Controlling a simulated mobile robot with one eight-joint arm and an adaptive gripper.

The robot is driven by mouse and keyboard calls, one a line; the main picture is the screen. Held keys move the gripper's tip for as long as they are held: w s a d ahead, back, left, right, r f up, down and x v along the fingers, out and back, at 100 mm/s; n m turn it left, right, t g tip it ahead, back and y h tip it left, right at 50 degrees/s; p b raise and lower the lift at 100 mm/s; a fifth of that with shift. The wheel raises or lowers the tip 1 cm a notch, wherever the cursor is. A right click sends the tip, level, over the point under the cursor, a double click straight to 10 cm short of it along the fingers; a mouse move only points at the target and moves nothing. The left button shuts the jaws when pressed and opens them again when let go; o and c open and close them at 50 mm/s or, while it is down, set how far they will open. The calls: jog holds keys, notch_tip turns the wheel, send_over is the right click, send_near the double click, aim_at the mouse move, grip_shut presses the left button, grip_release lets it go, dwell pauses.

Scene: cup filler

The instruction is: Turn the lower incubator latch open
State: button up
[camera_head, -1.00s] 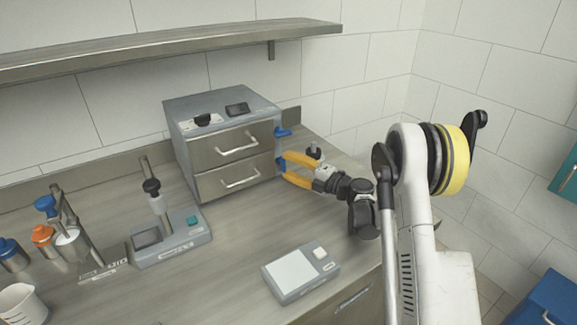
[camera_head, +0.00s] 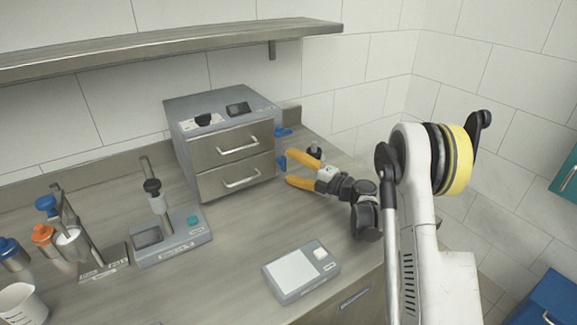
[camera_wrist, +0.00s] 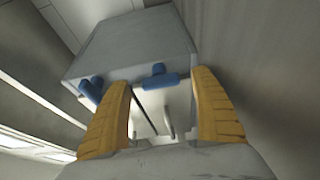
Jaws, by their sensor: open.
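The grey incubator (camera_head: 222,103) stands on the counter with two stacked metal drawers, both closed. The blue upper latch (camera_head: 284,132) and the blue lower latch (camera_head: 281,163) are on its right side. My gripper (camera_head: 289,168) is open, its yellow fingers just right of the lower latch. In the wrist view the lower latch (camera_wrist: 158,77) lies ahead, between the spread fingers (camera_wrist: 163,85), with no visible contact. The upper latch (camera_wrist: 91,88) is left of it, partly near the left finger. The lower latch's exact turn is hard to tell.
A dark-topped item (camera_head: 315,152) stands behind my gripper. A scale (camera_head: 300,272) lies near the front edge, and a small device (camera_head: 172,240) and bottles (camera_head: 43,235) stand at left. A wall shelf (camera_head: 170,48) runs above.

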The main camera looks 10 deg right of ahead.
jog(key=v, duration=1.1)
jog(key=shift+s, duration=0.15)
notch_tip(320, 180, up, 18)
jog(key=w+d+m+t+h, duration=0.2)
jog(key=w+m+t+h, duration=0.1)
jog(key=m+t+h, duration=0.4)
jog(key=s+d+r+m+g+h, duration=0.1)
jog(key=s+d+r+m+h, duration=0.1)
jog(key=s+r+m+h, duration=0.55)
jog(key=s+a+f+m+g+y, duration=0.1)
jog(key=s+a+f+m+g, duration=0.2)
jog(key=s+f, duration=0.3)
jog(key=s+a+f+m+g, duration=0.4)
jog(key=s+a+f+g, duration=0.1)
jog(key=s, duration=0.7)
jog(key=s+a+f+m+g+y, duration=0.1)
jog(key=s+a+f+m+g, duration=0.3)
jog(key=s+f, duration=0.3)
jog(key=s+a, duration=0.1)
jog(key=s, duration=0.2)
jog(key=shift+f+g+y, duration=0.25)
jog(key=shift+g+y, duration=0.05)
jog(key=shift+y, duration=0.05)
jog(key=shift+w+m, duration=0.1)
jog(key=shift+m, duration=0.15)
